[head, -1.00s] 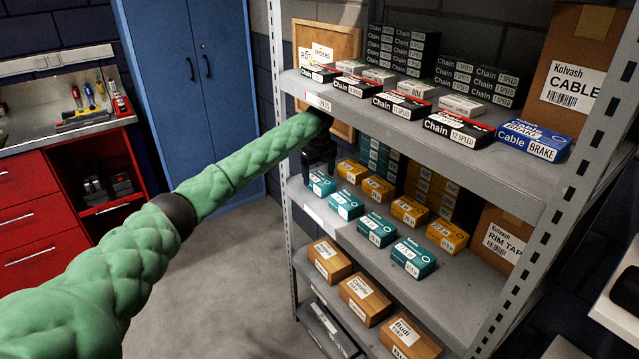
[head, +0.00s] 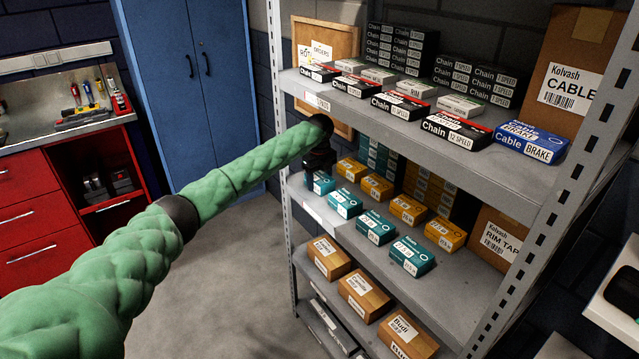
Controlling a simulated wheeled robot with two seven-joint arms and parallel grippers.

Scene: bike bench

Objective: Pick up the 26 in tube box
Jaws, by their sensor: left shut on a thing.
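Several teal tube boxes stand in a front row on the middle shelf. The leftmost teal box (head: 321,183) is partly hidden under my left gripper (head: 319,171), which is shut on it from above. The box is at about shelf height; I cannot tell whether it touches the shelf. Its label is too small to read, so I cannot confirm the 26 in size. The other teal boxes (head: 344,203) stand to its right, apart from it. My right gripper is not in view.
Yellow boxes (head: 376,187) stand behind the teal ones. The upper shelf (head: 330,97), with chain boxes (head: 396,106) on it, hangs above my left gripper. A perforated post (head: 283,180) is close on the left. Brown boxes (head: 364,296) sit on the shelf below.

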